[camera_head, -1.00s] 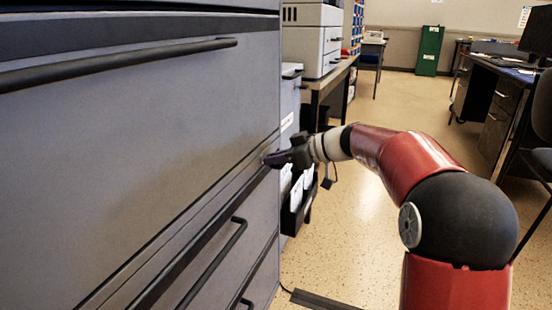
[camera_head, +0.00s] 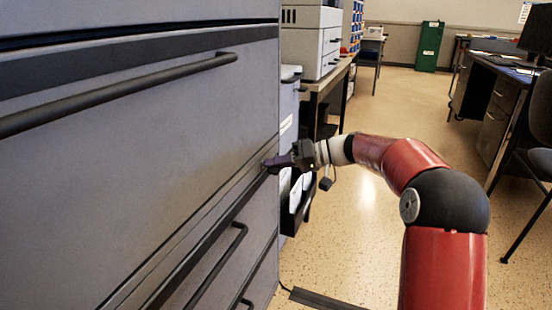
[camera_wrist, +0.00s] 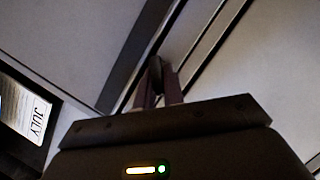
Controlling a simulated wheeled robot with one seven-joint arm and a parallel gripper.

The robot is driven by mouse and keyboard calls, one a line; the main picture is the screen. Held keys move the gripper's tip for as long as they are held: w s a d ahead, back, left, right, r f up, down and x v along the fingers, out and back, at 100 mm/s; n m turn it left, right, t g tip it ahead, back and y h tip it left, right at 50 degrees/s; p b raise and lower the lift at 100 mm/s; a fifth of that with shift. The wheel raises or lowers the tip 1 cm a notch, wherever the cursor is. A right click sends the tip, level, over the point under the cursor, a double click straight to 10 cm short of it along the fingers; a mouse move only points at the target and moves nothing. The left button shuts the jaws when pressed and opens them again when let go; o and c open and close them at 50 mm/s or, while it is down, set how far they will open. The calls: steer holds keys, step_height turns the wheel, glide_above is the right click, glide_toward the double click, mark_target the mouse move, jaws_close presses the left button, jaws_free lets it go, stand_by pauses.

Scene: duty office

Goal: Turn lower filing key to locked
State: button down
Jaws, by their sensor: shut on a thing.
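The grey filing cabinet (camera_head: 140,150) fills the left of the head view, with long dark bar handles. My gripper (camera_head: 272,163) reaches its right front edge, at the ledge between the large upper drawer and the lower drawers. In the wrist view my gripper (camera_wrist: 159,88) has its two fingers close together, shut on a small dark piece, the lower filing key (camera_wrist: 156,66), against the cabinet front. The fingers hide most of the key, and I cannot tell its turn angle or any lock marking.
A wall rack with papers (camera_head: 300,190) and a desk with a grey printer (camera_head: 312,42) stand just beyond the cabinet. A desk (camera_head: 495,100) and a black chair (camera_head: 542,120) are at right.

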steer(key=m+p, duration=0.1)
steer(key=m+g+y+p, duration=0.1)
steer(key=m, duration=0.1)
steer(key=shift+w+d+m, duration=0.1)
steer(key=shift+w+m, duration=0.05)
steer(key=shift+m, duration=0.15)
steer(key=shift+f+m+y+p, duration=0.15)
steer(key=shift+m+y+p, duration=0.45)
steer(key=shift+m, duration=0.3)
steer(key=shift+f+m+y+p, duration=0.15)
steer(key=shift+m+y+p, duration=0.25)
steer(key=shift+m+p, duration=0.4)
steer(key=shift+f+m, duration=0.1)
steer(key=shift+m, duration=0.2)
steer(key=c, duration=1.5)
jaws_free()
steer(key=d, duration=0.7)
steer(key=shift+w+d, duration=0.2)
steer(key=shift+d, duration=0.2)
